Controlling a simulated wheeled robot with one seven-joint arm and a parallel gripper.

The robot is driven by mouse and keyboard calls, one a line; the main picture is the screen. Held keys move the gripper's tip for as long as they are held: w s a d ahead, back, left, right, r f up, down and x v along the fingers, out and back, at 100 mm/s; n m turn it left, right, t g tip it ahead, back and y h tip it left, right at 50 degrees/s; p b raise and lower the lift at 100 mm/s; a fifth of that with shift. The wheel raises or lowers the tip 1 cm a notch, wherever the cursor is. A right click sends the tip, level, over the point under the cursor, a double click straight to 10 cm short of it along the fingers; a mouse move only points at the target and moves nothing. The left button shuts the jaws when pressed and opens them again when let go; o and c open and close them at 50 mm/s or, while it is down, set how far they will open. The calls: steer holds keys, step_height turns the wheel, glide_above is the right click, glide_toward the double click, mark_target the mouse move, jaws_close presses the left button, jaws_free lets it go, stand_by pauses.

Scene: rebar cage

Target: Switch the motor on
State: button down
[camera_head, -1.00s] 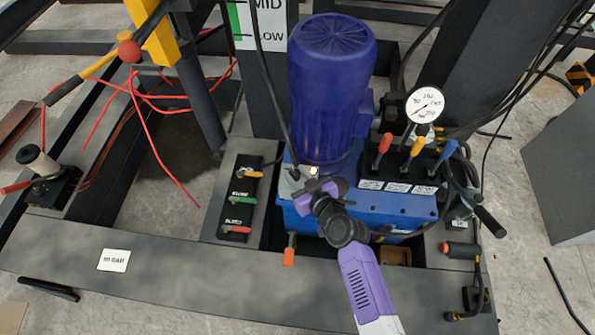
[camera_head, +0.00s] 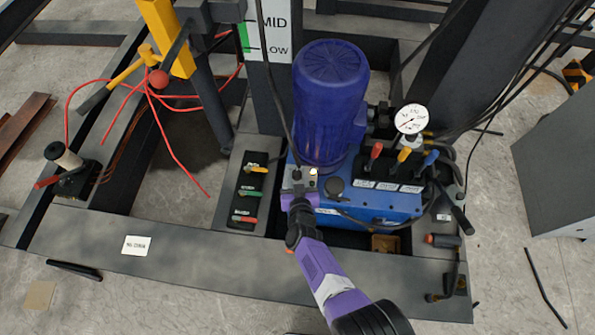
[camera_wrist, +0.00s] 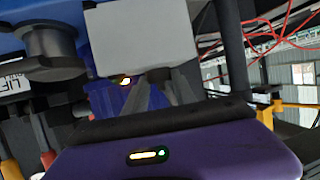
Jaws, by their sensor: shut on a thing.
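The blue motor (camera_head: 330,105) stands upright on the blue power unit (camera_head: 385,208). A small grey switch box (camera_head: 299,178) with a lit yellow lamp (camera_head: 313,172) sits at the unit's front left, below the motor. My gripper (camera_head: 298,192) is at the switch box, its fingers up against it. In the wrist view a large grey box (camera_wrist: 138,38) lies just beyond my gripper (camera_wrist: 155,92), with a glowing lamp (camera_wrist: 124,80) under it. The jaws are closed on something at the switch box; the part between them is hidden.
Three levers, red (camera_head: 376,151), yellow (camera_head: 404,155) and blue (camera_head: 431,158), stand to the right under a gauge (camera_head: 410,119). A black panel with coloured handles (camera_head: 247,193) is on the left. A black cable runs down to the switch box.

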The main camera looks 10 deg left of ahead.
steer(key=m+h, duration=0.1)
steer(key=m+h+b, duration=0.1)
steer(key=h, duration=0.1)
steer(key=shift+s+a+f+m, duration=0.1)
steer(key=shift+a+f+m, duration=0.1)
steer(key=shift+m, duration=0.1)
steer(key=m+h+b, duration=0.1)
steer(key=b, duration=0.1)
steer(key=m+h+b, duration=0.2)
steer(key=h+b, duration=0.1)
steer(key=shift+a+f+m+g+b, duration=0.15)
steer(key=shift+f+m+g+b, duration=0.15)
steer(key=shift+g, duration=0.1)
steer(key=m+g+h+b, duration=0.1)
steer(key=m+h+b, duration=0.1)
steer(key=b, duration=0.2)
steer(key=m+g+h+b, duration=0.1)
steer(key=h+b, duration=0.1)
steer(key=b, duration=0.1)
steer(key=shift+a+m+b, duration=0.2)
steer(key=shift+m+b, duration=0.15)
steer(key=shift+m, duration=0.05)
steer(key=m+g+b, duration=0.1)
steer(key=b, duration=0.1)
steer(key=shift+r+h+b, duration=0.2)
steer(key=shift+h+b, duration=0.1)
steer(key=shift+h, duration=0.1)
steer(key=shift+r+m+g+h+b, duration=0.2)
steer(key=shift+m+g+h+b, duration=0.1)
steer(key=shift+b, duration=0.25)
